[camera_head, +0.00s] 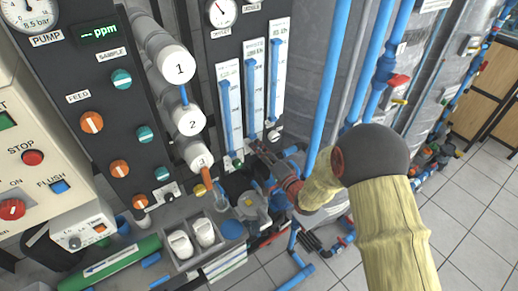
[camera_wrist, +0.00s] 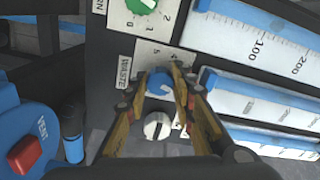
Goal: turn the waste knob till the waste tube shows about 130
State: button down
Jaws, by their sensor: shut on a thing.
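My gripper (camera_wrist: 163,98) has its two fingers on either side of the round blue waste knob (camera_wrist: 160,84) and is shut on it. The "WASTE" label (camera_wrist: 124,74) and a numbered dial plate are beside the knob. In the head view my gripper (camera_head: 260,149) reaches the panel just below the flow tubes, and I cannot make out the knob there. The middle flow tube (camera_head: 250,95) appears to carry the waste label, but its reading is too small to tell. In the wrist view the tubes lie sideways, partly cut off.
A green knob (camera_wrist: 141,5) is above the waste knob in the wrist view, and a white slotted knob (camera_wrist: 157,126) is just below. A blue block with a red switch (camera_wrist: 24,153) is at lower left. Blue vertical pipes (camera_head: 340,75) stand right of the panel, close to my arm.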

jog(key=shift+m, duration=0.6)
jog(key=c, duration=1.5)
grip_release()
jog(key=v, duration=1.2)
